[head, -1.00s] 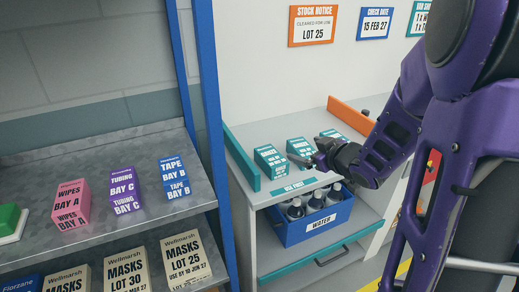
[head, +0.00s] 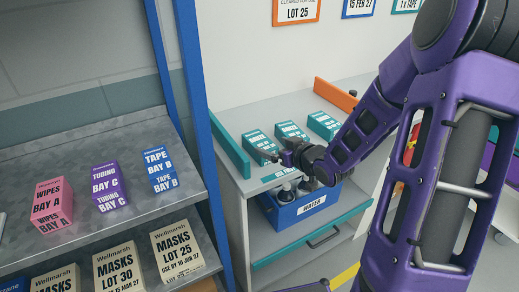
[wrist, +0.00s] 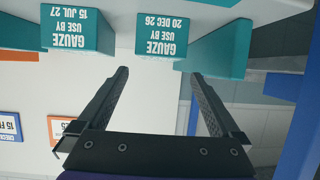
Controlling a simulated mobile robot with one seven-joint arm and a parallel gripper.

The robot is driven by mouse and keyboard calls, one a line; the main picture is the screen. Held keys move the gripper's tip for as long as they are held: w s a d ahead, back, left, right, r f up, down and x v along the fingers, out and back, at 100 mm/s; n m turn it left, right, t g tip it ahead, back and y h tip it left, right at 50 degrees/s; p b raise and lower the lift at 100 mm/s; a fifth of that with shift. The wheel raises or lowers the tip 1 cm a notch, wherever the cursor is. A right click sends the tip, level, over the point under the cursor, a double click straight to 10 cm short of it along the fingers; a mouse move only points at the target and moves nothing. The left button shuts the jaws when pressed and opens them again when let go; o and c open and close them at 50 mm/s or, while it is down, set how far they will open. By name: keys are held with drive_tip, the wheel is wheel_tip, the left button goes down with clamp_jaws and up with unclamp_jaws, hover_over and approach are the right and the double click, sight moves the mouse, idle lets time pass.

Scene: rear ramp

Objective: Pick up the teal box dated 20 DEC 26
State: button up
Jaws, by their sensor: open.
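Three teal gauze boxes stand in a row on the grey counter top. The box dated 20 DEC 26 (wrist: 167,32) shows upside down in the wrist view; it is the leftmost box (head: 258,143) in the head view. The box dated 15 JUL 27 (wrist: 75,30) is beside it, with a gap between. My gripper (wrist: 160,74) is open and empty, its fingers pointing at the 20 DEC 26 box, apart from it. In the head view my gripper (head: 268,155) is in front of that box and partly covers its lower face.
A teal side board (head: 230,143) stands close left of the box, and an orange one (head: 336,94) at the right end. A blue WATER crate (head: 309,207) with bottles is below the counter. A blue rack post (head: 206,140) and shelf with boxes stand left.

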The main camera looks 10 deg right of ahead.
sight(259, 140)
drive_tip(key=x, duration=0.9)
drive_tip(key=shift+d, duration=0.1)
drive_tip(key=shift+s+r, duration=0.1)
drive_tip(key=c, duration=1.3)
drive_tip(key=shift+r, duration=0.1)
drive_tip(key=shift+c, duration=0.2)
